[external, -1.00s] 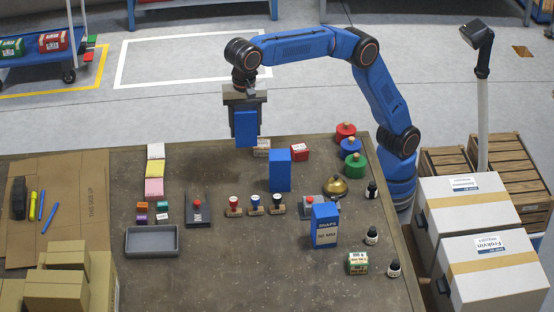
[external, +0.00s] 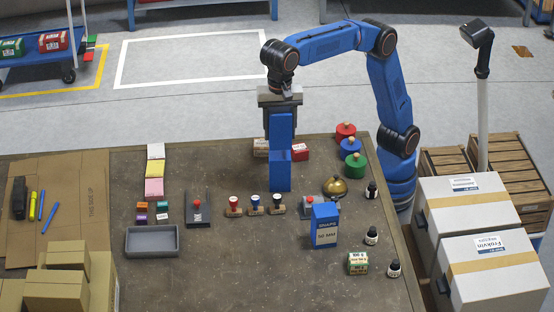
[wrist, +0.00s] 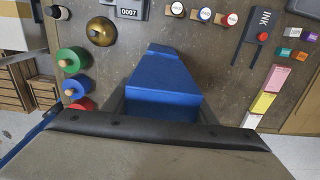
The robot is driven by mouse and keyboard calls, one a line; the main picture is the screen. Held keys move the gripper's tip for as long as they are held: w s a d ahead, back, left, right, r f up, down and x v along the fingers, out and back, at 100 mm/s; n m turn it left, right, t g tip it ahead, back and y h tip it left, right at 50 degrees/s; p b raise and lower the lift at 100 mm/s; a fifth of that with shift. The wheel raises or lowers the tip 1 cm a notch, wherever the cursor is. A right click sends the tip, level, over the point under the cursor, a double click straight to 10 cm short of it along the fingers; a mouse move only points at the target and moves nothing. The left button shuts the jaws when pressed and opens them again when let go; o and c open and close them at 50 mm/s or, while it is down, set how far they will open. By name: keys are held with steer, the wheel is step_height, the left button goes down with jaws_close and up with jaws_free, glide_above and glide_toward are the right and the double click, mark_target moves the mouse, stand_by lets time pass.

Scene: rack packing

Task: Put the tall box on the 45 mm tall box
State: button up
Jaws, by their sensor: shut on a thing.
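My gripper (external: 280,110) points down and is shut on a tall blue box (external: 281,130), held upright. In the wrist view the held box (wrist: 162,75) lies between the fingers. A second blue box (external: 280,176) stands upright on the table, directly below the held box in the external view. The held box's lower end meets its top face in the picture; I cannot tell whether they touch. No size label shows on this standing box.
A brass bell (external: 334,186) and red, blue and green round weights (external: 350,148) stand to the right. A grey tray (external: 152,241) lies at front left. The table's front middle is clear.

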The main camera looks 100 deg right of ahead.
mark_target(280, 110)
steer(key=shift+f, duration=1.8)
steer(key=shift+f, duration=0.1)
steer(key=o, duration=1.3)
step_height(280, 110, up, 11)
steer(key=shift+r, duration=0.6)
steer(key=shift+d, duration=0.1)
